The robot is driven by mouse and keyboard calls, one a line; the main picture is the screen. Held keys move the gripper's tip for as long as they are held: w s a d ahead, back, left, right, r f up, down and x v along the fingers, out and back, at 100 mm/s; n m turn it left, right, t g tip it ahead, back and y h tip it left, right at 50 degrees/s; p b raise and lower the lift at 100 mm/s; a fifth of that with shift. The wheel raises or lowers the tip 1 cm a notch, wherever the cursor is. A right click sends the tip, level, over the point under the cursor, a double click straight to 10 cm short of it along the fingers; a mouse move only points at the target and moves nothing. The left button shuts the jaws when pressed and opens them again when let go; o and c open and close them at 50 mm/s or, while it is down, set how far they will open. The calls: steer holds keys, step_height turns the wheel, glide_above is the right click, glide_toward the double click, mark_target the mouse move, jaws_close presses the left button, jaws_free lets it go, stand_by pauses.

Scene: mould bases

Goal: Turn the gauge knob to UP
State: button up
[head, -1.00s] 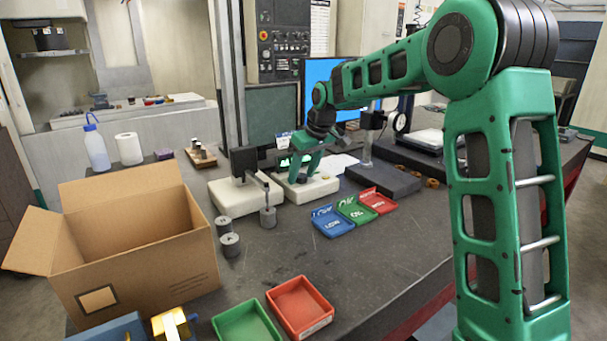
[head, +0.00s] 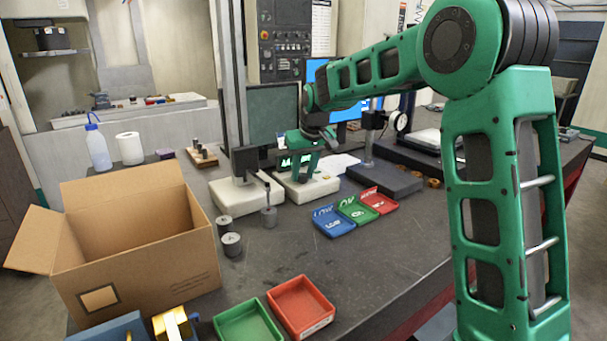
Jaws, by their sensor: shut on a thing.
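The gauge stands on the far middle of the bench, with a pale base (head: 318,190) and a dark display with green digits (head: 288,160). My gripper (head: 304,176) reaches down over this base, just in front of the display. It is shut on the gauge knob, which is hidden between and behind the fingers. Which way the knob points cannot be read, and no UP marking can be made out from here.
A second pale base with a dark post (head: 237,198) stands close on the left. Blue, green and red labelled trays (head: 335,222) lie to the front right. A dark slab (head: 385,180) is on the right. An open cardboard box (head: 135,260) fills the left front.

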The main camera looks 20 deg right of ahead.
steer(key=m+h, duration=0.1)
steer(key=m, duration=0.2)
steer(key=m+h, duration=0.1)
steer(key=m, duration=0.2)
steer(key=shift+w+a+r+m+h, duration=0.1)
steer(key=shift+w+a+m+h, duration=0.1)
steer(key=shift+m+h, duration=0.1)
steer(key=m, duration=0.2)
steer(key=m+g+h, duration=0.1)
steer(key=m, duration=0.1)
steer(key=shift+a+m+h, duration=0.2)
steer(key=shift+m+h, duration=0.1)
steer(key=shift+m, duration=0.1)
steer(key=shift+w+m+g, duration=0.1)
steer(key=shift+m+g, duration=0.2)
steer(key=shift+m, duration=0.2)
steer(key=shift+a+r, duration=0.1)
steer(key=shift+a, duration=0.05)
steer(key=o, duration=1)
steer(key=shift+w, duration=0.1)
steer(key=shift+o, duration=0.2)
